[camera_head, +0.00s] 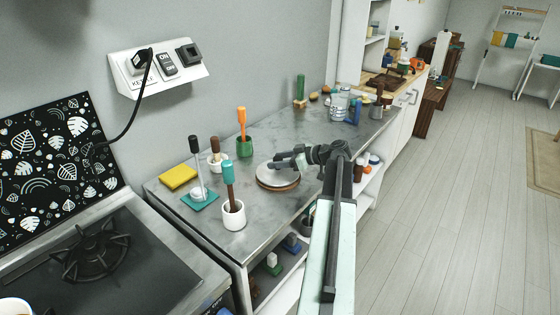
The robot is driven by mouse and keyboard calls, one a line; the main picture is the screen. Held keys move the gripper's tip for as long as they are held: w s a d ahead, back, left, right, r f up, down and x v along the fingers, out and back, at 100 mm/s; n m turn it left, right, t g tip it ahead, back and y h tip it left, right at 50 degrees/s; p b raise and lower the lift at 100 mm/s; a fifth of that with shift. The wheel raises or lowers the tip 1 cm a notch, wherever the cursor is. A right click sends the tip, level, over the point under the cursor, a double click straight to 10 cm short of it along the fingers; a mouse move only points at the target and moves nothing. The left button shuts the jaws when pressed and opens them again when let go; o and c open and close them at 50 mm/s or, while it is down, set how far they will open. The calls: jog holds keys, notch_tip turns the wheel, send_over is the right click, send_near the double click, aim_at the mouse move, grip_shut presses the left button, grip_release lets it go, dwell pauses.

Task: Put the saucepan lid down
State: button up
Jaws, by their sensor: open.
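My gripper (279,161) reaches in from the right, with its open jaws pointing left over the metal counter (318,152). A pale round disc (272,180), which may be the saucepan lid, lies flat on a brown round base (277,187) on the counter. My gripper is just above the disc's far side and overlaps it in the picture; I cannot tell whether they touch. No lid knob can be made out, and no saucepan is clearly visible.
Left of the disc stand a white pot (234,215) with a teal-handled tool, a green pot (245,147), a teal base (200,198) and a yellow block (178,177). A hob (110,265) is at the left. Glass jars (339,104) stand farther back. The counter's middle is fairly clear.

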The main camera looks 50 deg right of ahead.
jog(key=shift+r+p, duration=0.3)
jog(key=p+v, duration=0.4)
jog(key=v, duration=0.8)
